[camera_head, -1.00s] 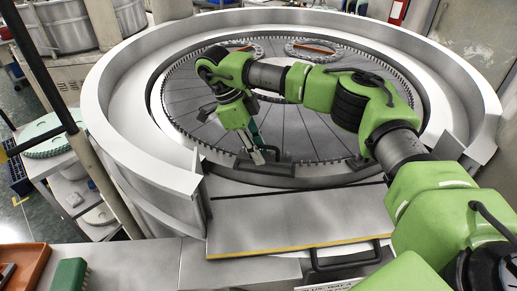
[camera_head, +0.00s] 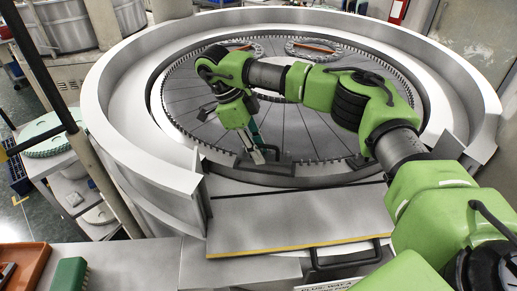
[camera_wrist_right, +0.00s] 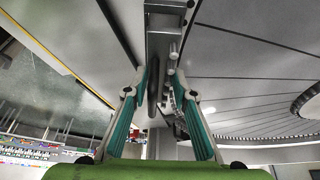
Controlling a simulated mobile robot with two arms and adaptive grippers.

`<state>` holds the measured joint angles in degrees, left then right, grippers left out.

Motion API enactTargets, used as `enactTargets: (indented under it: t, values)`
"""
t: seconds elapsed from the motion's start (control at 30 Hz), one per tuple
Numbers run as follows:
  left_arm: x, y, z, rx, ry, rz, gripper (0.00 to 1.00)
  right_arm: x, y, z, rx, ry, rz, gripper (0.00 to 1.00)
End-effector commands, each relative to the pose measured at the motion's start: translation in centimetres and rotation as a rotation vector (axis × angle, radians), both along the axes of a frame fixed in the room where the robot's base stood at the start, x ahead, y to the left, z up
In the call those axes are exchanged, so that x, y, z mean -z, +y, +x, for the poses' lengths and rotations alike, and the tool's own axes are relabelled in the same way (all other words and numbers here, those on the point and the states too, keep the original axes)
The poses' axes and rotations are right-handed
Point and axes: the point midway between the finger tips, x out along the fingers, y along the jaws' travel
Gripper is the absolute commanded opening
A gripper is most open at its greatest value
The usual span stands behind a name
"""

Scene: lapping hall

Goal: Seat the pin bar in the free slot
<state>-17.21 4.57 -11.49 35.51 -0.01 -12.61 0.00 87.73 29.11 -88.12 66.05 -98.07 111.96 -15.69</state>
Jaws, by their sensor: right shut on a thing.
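My right gripper (camera_head: 262,157) reaches down from above at the near edge of the big round machine. It is shut on a thin bar, taken as the pin bar, which is mostly hidden between the fingers. In the right wrist view the fingertips (camera_wrist_right: 162,74) come close together over a grey metal holder (camera_wrist_right: 164,22) with a short pin-like piece by it. In the head view a dark block (camera_head: 275,169) lies beneath the fingertips, at the toothed ring. I cannot tell whether the bar touches a slot, and the free slot is not clear. My left gripper is not in view.
The ring of upright pins (camera_head: 330,162) runs around the segmented plate (camera_head: 305,130). Slotted discs (camera_head: 313,50) lie at its far side. A flat cover with a yellow edge (camera_head: 300,222) is in front. An orange tray (camera_head: 28,262) and green block (camera_head: 70,275) stand at lower left.

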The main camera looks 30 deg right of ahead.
Motion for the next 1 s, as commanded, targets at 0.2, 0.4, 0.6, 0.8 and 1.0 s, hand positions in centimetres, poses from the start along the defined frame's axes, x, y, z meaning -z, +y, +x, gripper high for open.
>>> enactTargets:
  t: [0.2,0.4,0.6,0.8,1.0]
  values:
    - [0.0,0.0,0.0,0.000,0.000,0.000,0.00,-0.1,0.0,0.0,0.000,-0.001,-0.001,0.00]
    - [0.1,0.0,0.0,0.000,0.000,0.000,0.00,0.1,0.0,0.0,0.000,-0.001,-0.001,0.00]
    - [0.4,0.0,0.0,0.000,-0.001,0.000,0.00,0.6,0.0,0.0,0.000,-0.001,-0.001,0.00]
    - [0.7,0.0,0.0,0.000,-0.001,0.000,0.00,1.1,0.0,0.0,0.000,-0.001,0.000,0.00]
    - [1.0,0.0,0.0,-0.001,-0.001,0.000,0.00,1.5,0.0,0.0,0.000,-0.001,0.000,0.00]
